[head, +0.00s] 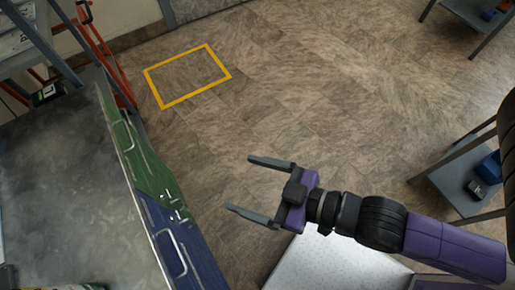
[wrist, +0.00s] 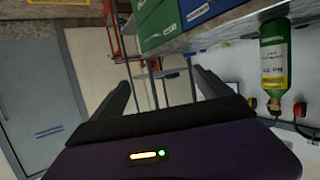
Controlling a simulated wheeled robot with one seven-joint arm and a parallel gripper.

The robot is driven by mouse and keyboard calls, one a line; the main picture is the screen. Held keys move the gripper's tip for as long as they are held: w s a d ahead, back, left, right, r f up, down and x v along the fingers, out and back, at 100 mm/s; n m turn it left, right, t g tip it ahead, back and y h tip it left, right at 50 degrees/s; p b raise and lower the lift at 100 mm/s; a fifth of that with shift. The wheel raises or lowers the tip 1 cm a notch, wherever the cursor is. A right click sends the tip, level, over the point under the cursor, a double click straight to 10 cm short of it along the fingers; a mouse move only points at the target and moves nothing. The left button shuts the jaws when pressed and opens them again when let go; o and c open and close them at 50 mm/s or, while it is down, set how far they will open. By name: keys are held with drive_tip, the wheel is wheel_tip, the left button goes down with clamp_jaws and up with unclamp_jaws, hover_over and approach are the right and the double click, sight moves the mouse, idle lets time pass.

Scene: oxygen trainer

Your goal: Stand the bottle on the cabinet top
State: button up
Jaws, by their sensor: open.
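A green bottle (wrist: 275,62) with a pale and yellow label shows at the right of the wrist view, which appears upside down. Its neck points down in that picture, and its base meets the grey cabinet top (wrist: 228,30), so it looks upright there. In the head view the cabinet top (head: 60,190) fills the left side; a green and yellow thing is mostly cut off at the bottom left edge, and I cannot tell whether it is the bottle. My gripper (head: 240,183) is open and empty, to the right of the cabinet and apart from it. Its fingers also show in the wrist view (wrist: 160,80).
Green and blue drawers (head: 142,165) with handles face my gripper. A red frame (head: 100,50) stands behind the cabinet. Shelves (head: 462,180) with small items stand at the right. The floor around the yellow square (head: 230,76) is clear.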

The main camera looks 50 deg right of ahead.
drive_tip(key=s+d+r+m+h, duration=0.1)
drive_tip(key=s+d+m+h, duration=0.1)
drive_tip(key=s, duration=0.7)
drive_tip(key=shift+d+r+m+t+h, duration=0.4)
drive_tip(key=shift+d+h, duration=0.2)
drive_tip(key=shift+d, duration=0.45)
